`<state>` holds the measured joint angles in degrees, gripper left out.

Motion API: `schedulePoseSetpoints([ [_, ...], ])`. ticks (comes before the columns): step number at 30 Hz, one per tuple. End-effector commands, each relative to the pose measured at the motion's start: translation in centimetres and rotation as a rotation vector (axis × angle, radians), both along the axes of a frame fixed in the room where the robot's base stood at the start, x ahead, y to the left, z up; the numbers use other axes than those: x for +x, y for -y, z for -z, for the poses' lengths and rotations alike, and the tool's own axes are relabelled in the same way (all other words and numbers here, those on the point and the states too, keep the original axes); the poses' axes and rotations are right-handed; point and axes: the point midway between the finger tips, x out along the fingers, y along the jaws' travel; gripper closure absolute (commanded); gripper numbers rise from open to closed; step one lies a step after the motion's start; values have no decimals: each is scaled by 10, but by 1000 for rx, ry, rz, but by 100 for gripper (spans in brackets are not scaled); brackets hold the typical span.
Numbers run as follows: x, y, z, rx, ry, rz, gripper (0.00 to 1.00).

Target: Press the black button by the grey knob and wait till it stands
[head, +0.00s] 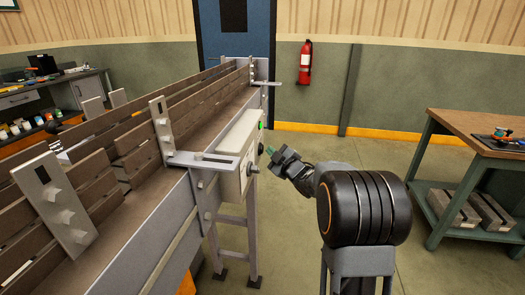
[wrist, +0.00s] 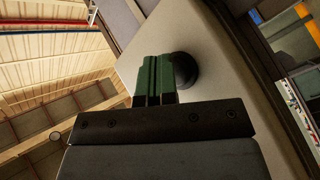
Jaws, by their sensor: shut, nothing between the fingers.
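My gripper (head: 270,151) has green fingertips and is shut and empty, just right of the box face at about the dark button's height. In the wrist view my shut green fingers (wrist: 153,76) point at the pale box face (wrist: 205,35). A black round part (wrist: 185,69) sits right beside and partly behind them. I cannot tell whether they touch.
The conveyor (head: 170,190) with slatted sides runs away toward a blue door (head: 235,45). A workbench (head: 465,125) stands at the right. The floor between is clear.

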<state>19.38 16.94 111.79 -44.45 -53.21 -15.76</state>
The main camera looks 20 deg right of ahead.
Motion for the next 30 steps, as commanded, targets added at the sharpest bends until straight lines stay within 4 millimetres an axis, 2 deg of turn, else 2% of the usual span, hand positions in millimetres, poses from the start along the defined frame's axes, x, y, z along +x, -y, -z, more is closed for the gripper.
schedulePoseSetpoints([
  [30, 5, -8, 0, 0, -1, -1, 100],
])
